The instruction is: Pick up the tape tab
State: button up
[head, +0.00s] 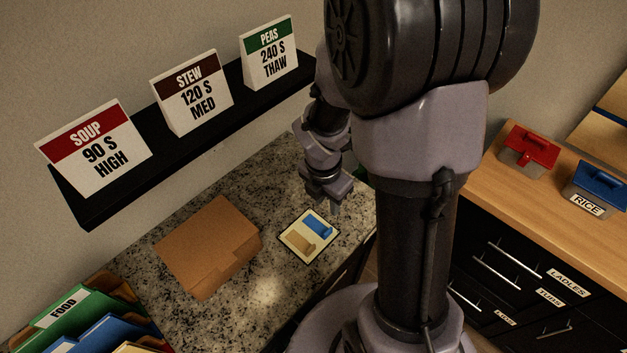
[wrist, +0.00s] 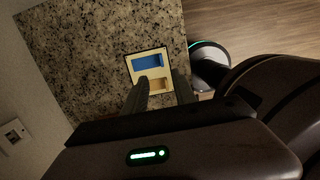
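A small cream square tray (head: 284,237) with a dark edge lies on the granite counter. It holds a blue piece (head: 318,226) and a tan piece (head: 299,243) side by side. I cannot tell which piece is the tape tab. The wrist view also shows the blue piece (wrist: 147,62) and the tan piece (wrist: 157,86), the tan one nearer my fingers. My gripper (head: 329,203) hangs above and behind the tray, apart from it. In the wrist view its two fingers (wrist: 162,80) are spread with nothing between them.
A brown cardboard box (head: 208,245) stands on the counter left of the tray. A black shelf (head: 190,140) with three sign cards runs along the wall. Colored folders (head: 75,315) are at lower left. A wooden counter (head: 510,185) with red and blue lidded containers is at right.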

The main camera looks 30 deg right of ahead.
jog(key=b, duration=0.4)
send_over(328, 231)
jog(key=f, duration=1)
jog(key=shift+s+a, duration=0.15)
jog(key=shift+a, duration=0.15)
jog(key=f+b, duration=0.2)
jog(key=f, duration=0.1)
jog(key=f+b, duration=0.2)
jog(key=f, duration=0.1)
jog(key=shift+d, duration=0.2)
jog(key=shift+w+r, duration=0.2)
grip_shut()
